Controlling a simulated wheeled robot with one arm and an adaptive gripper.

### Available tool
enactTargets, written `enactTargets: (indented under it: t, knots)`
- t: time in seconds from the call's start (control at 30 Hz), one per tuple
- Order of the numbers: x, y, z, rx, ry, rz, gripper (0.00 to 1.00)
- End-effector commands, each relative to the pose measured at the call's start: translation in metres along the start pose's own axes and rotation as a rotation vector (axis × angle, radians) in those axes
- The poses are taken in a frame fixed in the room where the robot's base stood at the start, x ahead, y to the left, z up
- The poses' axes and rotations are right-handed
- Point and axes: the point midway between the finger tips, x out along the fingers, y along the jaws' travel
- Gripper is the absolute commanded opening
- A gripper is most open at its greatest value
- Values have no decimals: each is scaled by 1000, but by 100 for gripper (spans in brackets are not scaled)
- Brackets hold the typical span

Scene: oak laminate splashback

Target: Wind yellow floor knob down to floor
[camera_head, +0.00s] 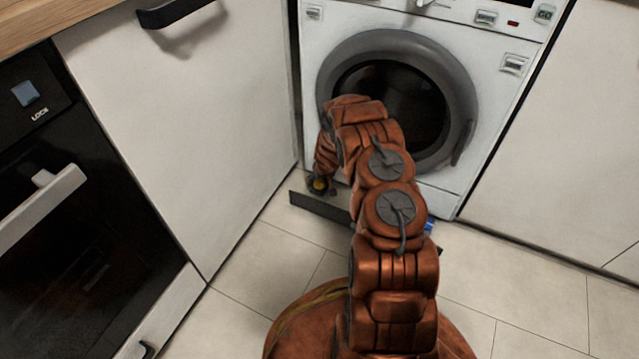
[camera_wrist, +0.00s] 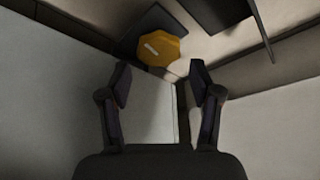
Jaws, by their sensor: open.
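The yellow floor knob (camera_wrist: 160,48) shows in the wrist view as a faceted yellow piece with a pale bar mark on its face. It lies just beyond my gripper (camera_wrist: 160,80), whose two dark fingers are apart with the knob ahead of the gap between them. I see no clear contact between fingers and knob. In the head view a small yellow patch of the knob (camera_head: 319,184) shows at the washing machine's lower left corner, by the end of my arm. My gripper is mostly hidden there by the arm.
The white washing machine (camera_head: 460,60) has a round dark door. A dark strip (camera_head: 322,208) lies on the tiled floor (camera_head: 500,290) before it. A white cabinet door (camera_head: 185,110) stands close on the left, beside a black oven (camera_head: 60,220). Floor at the right is clear.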

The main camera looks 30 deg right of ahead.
Motion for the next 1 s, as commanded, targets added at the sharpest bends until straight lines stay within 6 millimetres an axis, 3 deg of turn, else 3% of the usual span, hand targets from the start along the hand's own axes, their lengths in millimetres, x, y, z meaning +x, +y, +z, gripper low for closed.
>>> enactTargets:
  t: [0.3, 0.7, 1.0]
  knots:
    - [27, 0, 2, 0, -2, -1, 64]
    - [30, 0, 1, 0, -1, 1, 64]
    - [30, 0, 1, 0, -2, 1, 33]
